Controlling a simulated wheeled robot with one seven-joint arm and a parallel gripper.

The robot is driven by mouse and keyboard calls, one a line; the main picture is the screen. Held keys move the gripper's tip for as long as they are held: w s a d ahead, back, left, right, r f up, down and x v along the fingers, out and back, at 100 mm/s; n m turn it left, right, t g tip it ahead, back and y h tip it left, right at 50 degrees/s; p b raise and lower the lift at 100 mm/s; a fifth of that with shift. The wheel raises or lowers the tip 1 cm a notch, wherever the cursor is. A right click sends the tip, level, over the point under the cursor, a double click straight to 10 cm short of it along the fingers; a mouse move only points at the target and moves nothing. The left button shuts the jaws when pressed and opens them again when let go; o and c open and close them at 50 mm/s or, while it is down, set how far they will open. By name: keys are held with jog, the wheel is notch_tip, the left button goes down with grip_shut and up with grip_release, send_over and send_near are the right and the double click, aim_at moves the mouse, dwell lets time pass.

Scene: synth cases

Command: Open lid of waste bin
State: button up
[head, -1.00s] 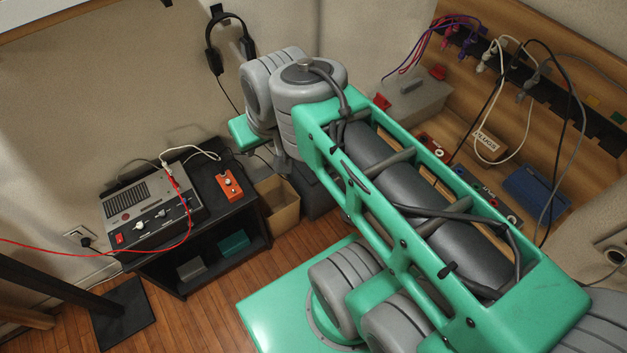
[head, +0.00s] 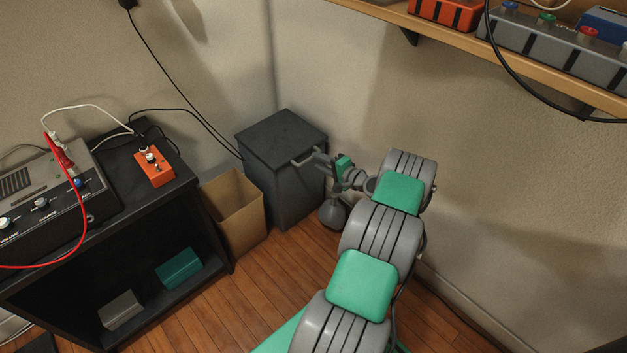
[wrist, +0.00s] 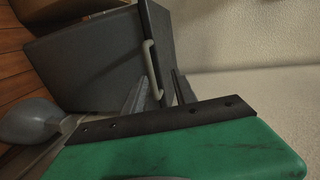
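The waste bin (head: 280,185) is a dark grey box in the corner, with its flat lid (head: 282,132) down. A pale grey bar handle (head: 303,160) sticks out from the lid's front edge. In the wrist view the bin (wrist: 95,60) lies sideways, with the handle (wrist: 151,65) near the middle. My gripper (head: 316,158) is at the handle on the bin's right side. In the wrist view its two fingers (wrist: 160,90) stand apart, with the handle's lower end between them. I cannot tell whether they touch it.
An open cardboard box (head: 236,212) stands left of the bin. Left of that is a black shelf unit (head: 120,255) with an orange box (head: 153,167) on top. A wooden wall shelf (head: 455,35) hangs above right. A wall lies close right of my arm.

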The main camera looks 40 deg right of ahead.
aim_at(311, 159)
jog(key=shift+m, duration=0.3)
jog(key=w+f, duration=0.1)
jog(key=w, duration=0.1)
jog(key=w+f+b, duration=0.1)
jog(key=w, duration=0.1)
jog(key=w+f+b, duration=0.1)
jog(key=w, duration=0.1)
jog(key=shift+w+d+f, duration=0.25)
jog(key=shift+w+d, duration=0.05)
jog(key=shift+c, duration=0.5)
grip_shut()
dwell(0.4)
